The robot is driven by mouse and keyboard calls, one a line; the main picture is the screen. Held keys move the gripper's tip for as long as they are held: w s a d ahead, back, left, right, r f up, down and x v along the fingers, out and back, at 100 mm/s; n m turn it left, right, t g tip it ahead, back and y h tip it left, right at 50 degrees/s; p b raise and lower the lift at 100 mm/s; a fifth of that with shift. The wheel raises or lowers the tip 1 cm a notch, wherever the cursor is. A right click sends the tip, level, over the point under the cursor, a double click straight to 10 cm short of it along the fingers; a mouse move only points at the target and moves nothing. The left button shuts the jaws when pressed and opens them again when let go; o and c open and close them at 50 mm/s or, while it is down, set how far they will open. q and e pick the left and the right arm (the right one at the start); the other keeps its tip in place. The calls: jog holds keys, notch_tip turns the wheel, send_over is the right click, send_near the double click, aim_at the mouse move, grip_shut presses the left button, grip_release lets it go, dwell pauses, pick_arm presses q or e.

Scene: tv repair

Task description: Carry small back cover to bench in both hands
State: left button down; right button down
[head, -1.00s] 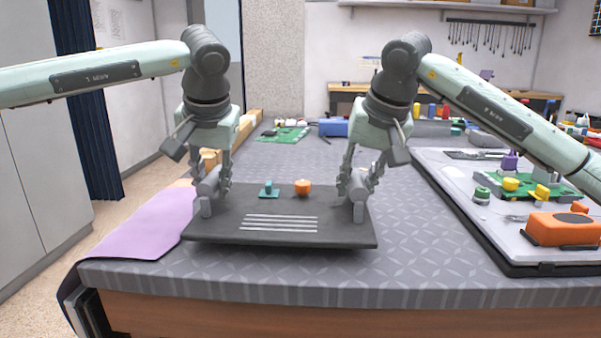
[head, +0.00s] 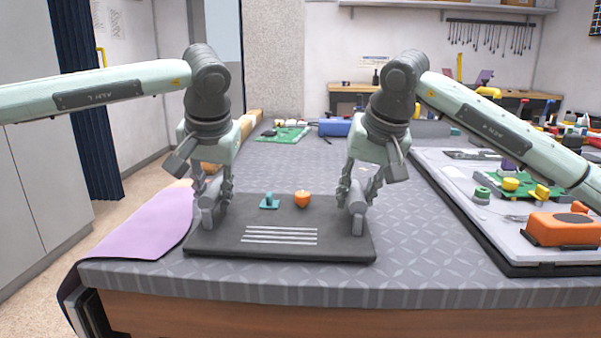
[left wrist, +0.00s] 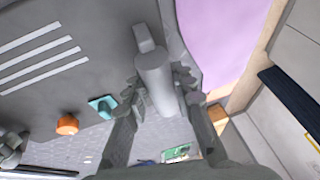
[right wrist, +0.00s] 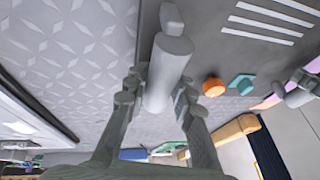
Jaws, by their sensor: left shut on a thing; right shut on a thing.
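The small back cover (head: 300,228) is a dark grey flat panel with several pale slots and a raised post near each side. It lies level at the near part of the bench (head: 330,285), on or just above the top; I cannot tell if it touches. My left gripper (head: 213,202) is shut on the cover's left post, seen as a grey cylinder in the left wrist view (left wrist: 158,82). My right gripper (head: 356,200) is shut on the right post, which also shows in the right wrist view (right wrist: 166,72). The fingers hide parts of both posts.
An orange knob (head: 303,199) and a teal piece (head: 269,202) are on the cover between my grippers. A purple cloth (head: 150,225) lies at the left. A large panel with parts (head: 470,215) is at the right. A green board (head: 285,134) lies farther back.

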pick_arm(q)
jog(key=shift+a+f, duration=0.15)
jog(key=shift+f, duration=0.2)
pick_arm(e)
jog(key=shift+d+f, duration=0.1)
jog(key=shift+f, duration=0.25)
pick_arm(q)
jog(key=shift+f, duration=0.15)
pick_arm(e)
jog(key=shift+f, duration=0.15)
pick_arm(q)
jog(key=c, duration=1.2)
grip_release()
pick_arm(e)
jog(key=shift+f, duration=0.1)
jog(key=c, duration=1.2)
grip_release()
pick_arm(q)
jog(key=shift+o, duration=0.3)
pick_arm(e)
jog(key=shift+o, duration=0.3)
pick_arm(q)
jog(key=o, duration=0.4)
pick_arm(e)
jog(key=o, duration=0.4)
